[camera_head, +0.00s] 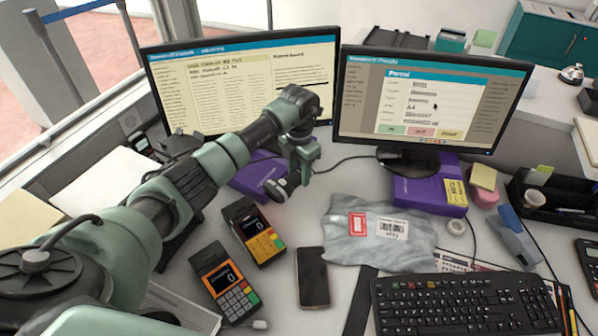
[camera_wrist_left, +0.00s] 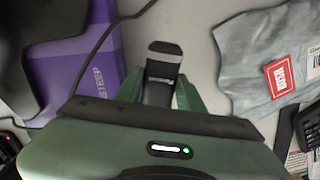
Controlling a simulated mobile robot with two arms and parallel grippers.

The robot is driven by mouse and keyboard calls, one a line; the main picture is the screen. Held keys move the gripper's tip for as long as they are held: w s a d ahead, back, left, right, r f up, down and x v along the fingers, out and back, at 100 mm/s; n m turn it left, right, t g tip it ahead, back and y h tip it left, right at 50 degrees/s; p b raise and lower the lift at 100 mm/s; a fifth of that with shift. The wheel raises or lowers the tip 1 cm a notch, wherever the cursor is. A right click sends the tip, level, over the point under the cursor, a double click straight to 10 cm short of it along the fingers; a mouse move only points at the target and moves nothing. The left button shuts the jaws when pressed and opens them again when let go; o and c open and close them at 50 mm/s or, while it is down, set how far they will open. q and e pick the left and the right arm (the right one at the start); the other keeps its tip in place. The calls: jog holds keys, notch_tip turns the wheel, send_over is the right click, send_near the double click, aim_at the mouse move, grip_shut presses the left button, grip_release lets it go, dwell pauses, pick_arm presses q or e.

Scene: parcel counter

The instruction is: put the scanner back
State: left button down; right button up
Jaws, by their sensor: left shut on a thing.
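My left gripper (camera_head: 300,165) points down over the counter in front of the two monitors. It is shut on the scanner (camera_head: 279,189), a dark hand-held piece with a pale end, held above the counter. In the left wrist view the scanner (camera_wrist_left: 163,65) shows as a dark body with a grey band between the green fingers (camera_wrist_left: 160,92). A black cable runs close by the gripper. A dark object (camera_head: 176,146) stands below the left monitor; I cannot tell whether it is the scanner's holder. My right gripper is not in view.
Purple boxes (camera_head: 412,190) stand below the monitors; one (camera_wrist_left: 75,72) is beside the gripper. A grey parcel bag (camera_head: 350,245) lies to the right. Two card terminals (camera_head: 226,283), a phone (camera_head: 312,277) and a keyboard (camera_head: 460,305) lie in front. Bare counter shows around (camera_head: 300,222).

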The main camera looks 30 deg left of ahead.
aim_at(299, 173)
pick_arm(q)
jog(key=shift+f, duration=0.1)
jog(key=shift+f+b, duration=0.55)
jog(key=shift+f, duration=0.05)
jog(key=c, duration=0.9)
grip_release()
jog(key=shift+r, duration=0.15)
jog(key=shift+r+p, duration=0.35)
jog(key=shift+p, duration=0.1)
notch_tip(299, 173, up, 12)
jog(key=shift+r+b, duration=0.2)
jog(key=shift+b, duration=0.65)
